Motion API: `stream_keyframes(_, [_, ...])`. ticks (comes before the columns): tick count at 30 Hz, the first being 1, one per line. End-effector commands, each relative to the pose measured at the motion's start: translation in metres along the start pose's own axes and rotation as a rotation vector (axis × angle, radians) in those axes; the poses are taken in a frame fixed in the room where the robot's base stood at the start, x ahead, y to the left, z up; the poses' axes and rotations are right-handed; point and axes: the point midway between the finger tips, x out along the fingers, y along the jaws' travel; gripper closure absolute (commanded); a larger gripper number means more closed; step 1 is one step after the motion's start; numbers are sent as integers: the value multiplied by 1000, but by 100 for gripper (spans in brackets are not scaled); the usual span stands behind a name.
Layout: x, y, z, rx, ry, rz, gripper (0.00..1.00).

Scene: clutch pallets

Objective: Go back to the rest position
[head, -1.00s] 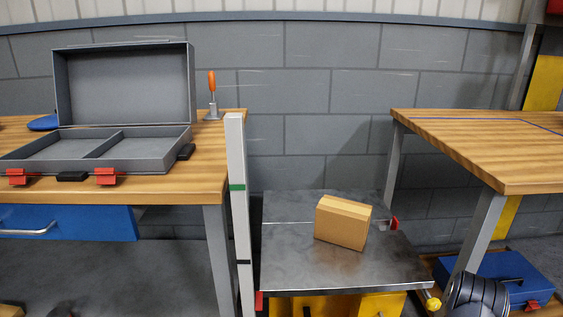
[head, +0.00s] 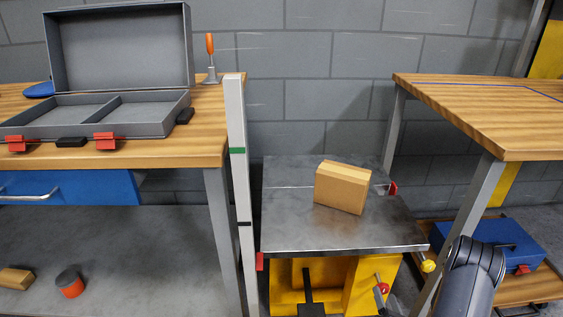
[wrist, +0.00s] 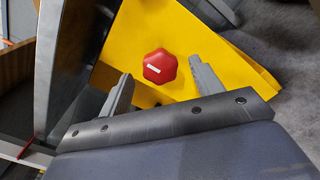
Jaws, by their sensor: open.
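My gripper (wrist: 162,92) is open and empty in the wrist view, its two grey fingers spread apart. Beyond the fingers is a red knob (wrist: 160,67) on a yellow body (wrist: 185,40); the knob shows in the gap, and I cannot tell how far off it is. In the head view part of my arm shows at the lower right, and the gripper is not clearly seen there. A red knob (head: 382,288) sits on the yellow base (head: 340,285) under the metal lift table (head: 300,232). A cardboard box (head: 341,187) rests on that table.
A wooden bench (head: 200,150) at the left bears an open grey case (head: 120,45) and an orange-handled clamp (head: 210,50). A white post (head: 237,150) stands beside it. Another wooden bench (head: 490,115) is at the right, with a blue toolbox (head: 490,245) low down.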

Motion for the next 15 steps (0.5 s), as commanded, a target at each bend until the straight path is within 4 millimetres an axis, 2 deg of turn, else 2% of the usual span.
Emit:
stream_keyframes(1, [12, 0, -2, -5, 0, 6, 38])
stream_keyframes(5, [38, 0, -1, -3, -2, 5, 38])
stream_keyframes(15, [35, 1, 1, -274, -1, -1, 38])
